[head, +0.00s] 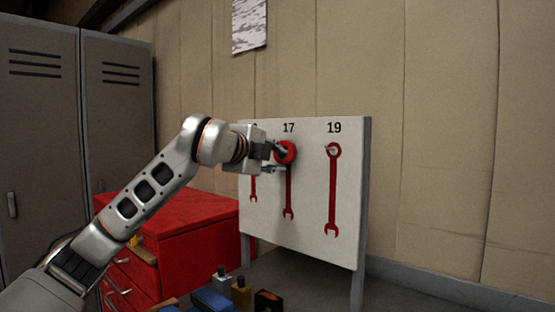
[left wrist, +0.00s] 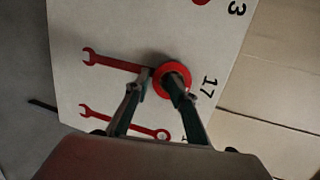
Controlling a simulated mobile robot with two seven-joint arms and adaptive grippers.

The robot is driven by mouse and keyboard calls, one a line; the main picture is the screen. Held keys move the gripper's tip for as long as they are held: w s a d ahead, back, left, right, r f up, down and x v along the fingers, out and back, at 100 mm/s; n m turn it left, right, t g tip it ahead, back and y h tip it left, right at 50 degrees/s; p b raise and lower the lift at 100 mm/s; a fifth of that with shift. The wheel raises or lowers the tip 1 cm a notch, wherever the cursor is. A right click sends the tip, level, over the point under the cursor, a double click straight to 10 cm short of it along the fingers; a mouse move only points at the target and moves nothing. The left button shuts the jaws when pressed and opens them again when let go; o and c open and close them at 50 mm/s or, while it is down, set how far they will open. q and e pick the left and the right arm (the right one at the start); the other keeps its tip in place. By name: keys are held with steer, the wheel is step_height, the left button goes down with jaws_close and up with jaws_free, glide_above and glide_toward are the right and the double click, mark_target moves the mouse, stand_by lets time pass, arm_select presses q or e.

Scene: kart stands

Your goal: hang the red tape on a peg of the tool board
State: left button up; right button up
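The red tape (head: 286,152) is a ring against the white tool board (head: 311,215), just under the number 17, over the top of that painted wrench. It also shows in the left wrist view (left wrist: 172,75). Whether a peg passes through its hole is hidden. My left gripper (head: 278,160) is at the tape with its fingers apart. In the left wrist view one finger (left wrist: 159,80) side lies over the tape's hole and the other just outside its rim. A pale peg (head: 331,149) shows under 19. My right gripper is not in view.
A red drawer cabinet (head: 190,215) stands left of the board, behind my left arm. Small bottles (head: 240,291) and a blue item (head: 211,300) sit low in front. Grey lockers (head: 115,110) stand at the left. The space right of the board is clear.

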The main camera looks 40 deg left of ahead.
arm_select(q)
steer(key=shift+r, duration=0.15)
steer(key=v, duration=1.2)
steer(key=shift+f, duration=0.25)
